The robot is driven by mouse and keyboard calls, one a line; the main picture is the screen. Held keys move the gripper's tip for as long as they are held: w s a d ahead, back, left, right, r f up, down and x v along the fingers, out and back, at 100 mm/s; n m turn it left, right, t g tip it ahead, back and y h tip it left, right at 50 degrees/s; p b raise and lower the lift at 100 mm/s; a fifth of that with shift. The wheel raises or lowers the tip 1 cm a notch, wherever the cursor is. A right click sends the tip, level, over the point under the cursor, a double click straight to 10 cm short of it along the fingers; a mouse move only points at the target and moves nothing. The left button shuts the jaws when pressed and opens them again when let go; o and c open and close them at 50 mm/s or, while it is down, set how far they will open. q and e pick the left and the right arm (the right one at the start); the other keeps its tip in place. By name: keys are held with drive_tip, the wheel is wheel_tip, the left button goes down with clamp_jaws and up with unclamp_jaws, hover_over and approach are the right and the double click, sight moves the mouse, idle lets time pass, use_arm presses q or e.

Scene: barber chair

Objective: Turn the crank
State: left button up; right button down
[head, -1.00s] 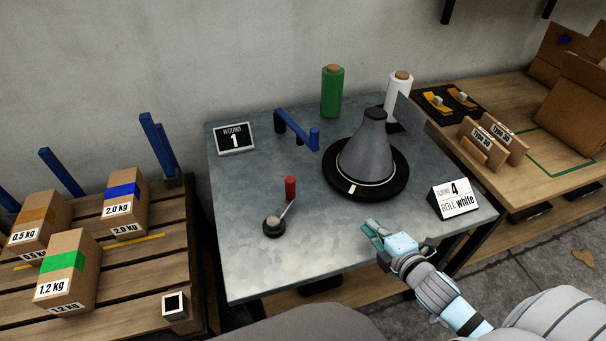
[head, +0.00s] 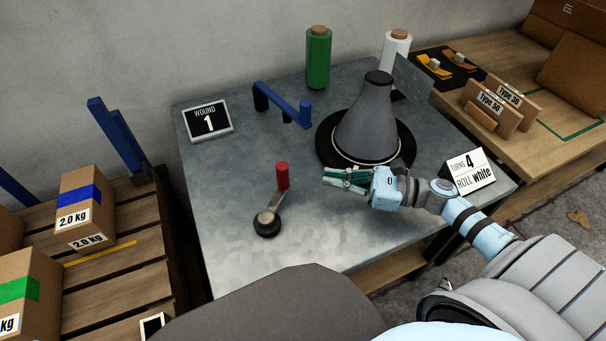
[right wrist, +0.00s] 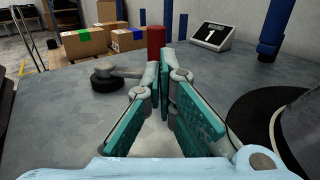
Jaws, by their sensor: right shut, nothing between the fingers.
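The crank stands on the front left of the metal table (head: 235,255). It has a black round base, a light metal arm (head: 273,205) and an upright red handle (head: 282,176). In the right wrist view the red handle (right wrist: 156,45) rises straight beyond my fingertips, with the black base (right wrist: 104,79) to its left. My right gripper (head: 328,180) is shut and empty, a short gap to the right of the red handle, pointing at it. A grey cone (head: 368,125) on a black disc stands behind my right gripper. My left gripper is not in view.
A blue bracket (head: 282,103), a green roll (head: 318,58) and a white roll (head: 396,55) stand at the back. One sign reads "WOUND 1" (head: 208,121); another reads "TURNS 4 ROLL white" (head: 470,171). Boxes sit on a pallet at left.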

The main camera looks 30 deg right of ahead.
drive_tip(key=x, duration=0.7)
